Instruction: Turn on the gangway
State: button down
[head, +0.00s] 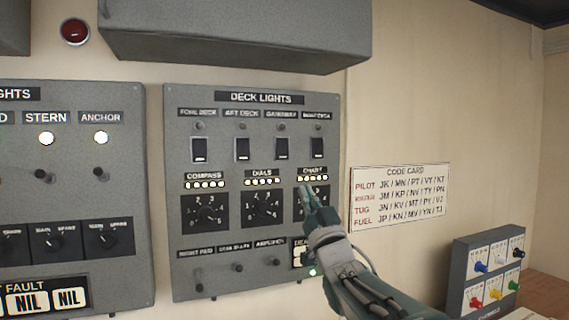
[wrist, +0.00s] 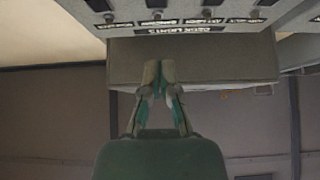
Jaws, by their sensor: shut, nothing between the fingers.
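The gangway switch (head: 280,149) is a black rocker, third in the top row of the grey DECK LIGHTS panel (head: 261,98). The GANGWAY label (head: 281,114) and a small dark lamp (head: 281,127) sit above it. My gripper (head: 307,188) is shut and empty, in front of the panel's right side, below and right of the gangway switch. It overlaps the CHART dial (head: 302,207) in the head view; contact with the panel cannot be told. In the wrist view, the closed fingertips (wrist: 159,65) show below the panel's upside-down title (wrist: 187,30).
Other black rockers (head: 199,149) flank the gangway switch. A grey box (head: 235,35) overhangs above the panel. A panel with lit STERN and ANCHOR lamps (head: 101,137) is at left. A code card (head: 400,198) and a box of coloured switches (head: 487,272) are at right.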

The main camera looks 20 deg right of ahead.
aim_at(282, 157)
jog(key=x, duration=0.4)
jog(key=w+f+x, duration=0.1)
jog(key=x, duration=0.6)
jog(key=shift+w+d+f, duration=0.15)
jog(key=shift+w+f, duration=0.05)
jog(key=shift+w, duration=0.2)
jog(key=shift+w+d, duration=0.1)
jog(key=shift+w, duration=0.45)
jog(key=shift+w+f, duration=0.1)
jog(key=shift+w, duration=0.05)
jog(key=shift+w+f, duration=0.1)
jog(key=shift+w, duration=0.2)
jog(key=shift+s, duration=0.1)
